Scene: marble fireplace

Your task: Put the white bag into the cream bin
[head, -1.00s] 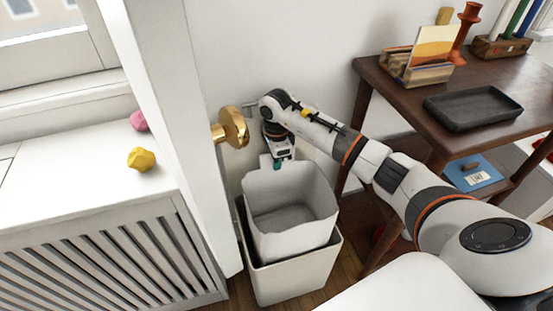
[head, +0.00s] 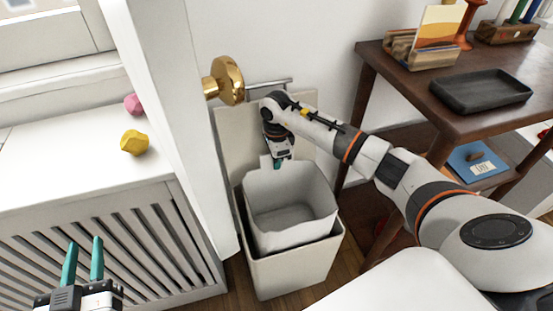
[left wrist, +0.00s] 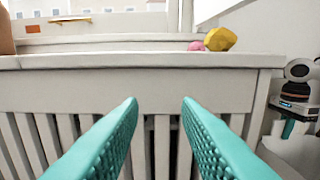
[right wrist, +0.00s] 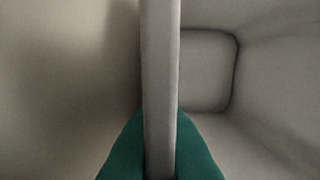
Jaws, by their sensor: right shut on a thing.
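The cream bin (head: 296,276) stands on the floor beside the white post. The white bag (head: 292,236) stands open and upright, its lower part inside the bin and its upper part above the bin's rim. Its underside is hidden. My right gripper (head: 278,163) is shut on the bag's back edge. In the right wrist view the green fingers (right wrist: 160,150) pinch a pale upright edge (right wrist: 161,70), with the grey inside to the right. My left gripper (head: 82,262) is open and empty in front of the slatted cover; it also shows in the left wrist view (left wrist: 160,130).
A gold knob (head: 228,80) and a metal bar (head: 270,84) are above and behind the bin. A dark wooden table (head: 405,85) with a black tray (head: 480,90) stands at right. Yellow (head: 134,142) and pink (head: 133,104) lumps lie on the white ledge (head: 60,150).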

